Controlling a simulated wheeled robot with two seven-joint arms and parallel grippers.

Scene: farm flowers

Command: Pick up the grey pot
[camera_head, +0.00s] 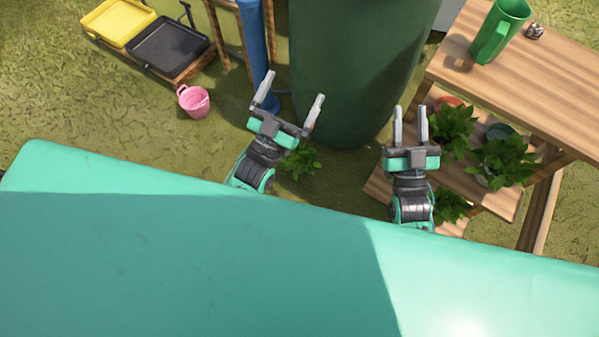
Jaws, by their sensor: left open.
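I cannot make out a grey pot for certain. A dark grey-green pot (500,132) stands on the low wooden shelf at the right, behind leafy plants. The plants' leaves hide most of what they grow in. My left gripper (295,88) is open and empty, in front of the big green barrel and well left of the shelf. My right gripper (410,112) has its fingers apart with nothing between them, just left of the shelf's plants.
A large green barrel (355,60) stands between and beyond my grippers. A wooden table (545,75) at the right carries a green watering can (497,35). A pink bucket (194,101) and yellow (117,22) and black (168,45) trays are at the left.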

